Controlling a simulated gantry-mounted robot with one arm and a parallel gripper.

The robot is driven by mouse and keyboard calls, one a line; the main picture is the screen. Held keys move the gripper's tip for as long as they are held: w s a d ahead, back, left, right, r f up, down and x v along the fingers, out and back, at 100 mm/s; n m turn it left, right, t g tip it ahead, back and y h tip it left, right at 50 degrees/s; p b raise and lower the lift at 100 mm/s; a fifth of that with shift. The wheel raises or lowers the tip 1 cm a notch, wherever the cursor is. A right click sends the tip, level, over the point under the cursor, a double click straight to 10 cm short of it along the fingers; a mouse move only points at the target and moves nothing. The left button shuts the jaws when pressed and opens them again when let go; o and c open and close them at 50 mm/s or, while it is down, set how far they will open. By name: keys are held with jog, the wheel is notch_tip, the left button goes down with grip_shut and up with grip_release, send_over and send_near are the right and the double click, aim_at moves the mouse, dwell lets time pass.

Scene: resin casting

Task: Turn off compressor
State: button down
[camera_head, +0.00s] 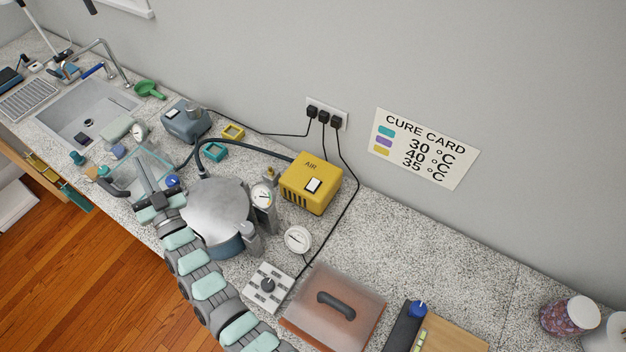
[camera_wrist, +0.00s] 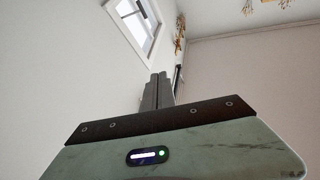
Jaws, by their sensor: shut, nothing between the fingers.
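The compressor (camera_head: 325,199) is a yellow box marked AIR on the granite counter, below the wall outlets, in the head view. A white rocker switch (camera_head: 313,185) in a dark frame sits on its front. I cannot tell the switch's position at this size. A black hose runs from the compressor to the steel pressure pot (camera_head: 216,212). My gripper (camera_head: 140,165) is to the left of the pot, well apart from the compressor. Its fingers are together and empty; they also show shut in the wrist view (camera_wrist: 158,90), pointing toward the upper wall and window.
The pot, with a pressure gauge (camera_head: 262,197), stands between my gripper and the compressor. Black cords rise to the outlet (camera_head: 324,114). Counter is clear right of the compressor.

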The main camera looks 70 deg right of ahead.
jog(key=w+d+f+n+g+y+b, duration=0.1)
jog(key=w+d+n+g+y+b, duration=0.3)
jog(key=w+d, duration=0.7)
jog(key=s+d+f+n+g+y+b, duration=0.1)
jog(key=s+d+g+y, duration=0.2)
jog(key=d, duration=0.6)
jog(key=s+d+f+g+y+b, duration=0.1)
jog(key=s+d+f+g, duration=0.1)
jog(key=s, duration=1.1)
jog(key=s+d+f+n+g+y+b, duration=0.1)
jog(key=s+f+g, duration=0.3)
jog(key=s, duration=0.9)
jog(key=s+d+f+n+g+y+b, duration=0.1)
jog(key=s+g, duration=0.5)
jog(key=s, duration=0.7)
jog(key=d+f+y+b, duration=0.1)
jog(key=d+f+b, duration=0.1)
jog(key=d, duration=0.1)
jog(key=shift+s, duration=0.2)
jog(key=shift+d+f, duration=0.1)
jog(key=shift+f, duration=0.05)
send_over(315, 182)
jog(key=f, duration=1.1)
jog(key=shift+w+a+f+p, duration=0.2)
jog(key=shift+a+f+p, duration=0.15)
jog(key=shift+d+f, duration=0.2)
jog(key=shift+f, duration=0.8)
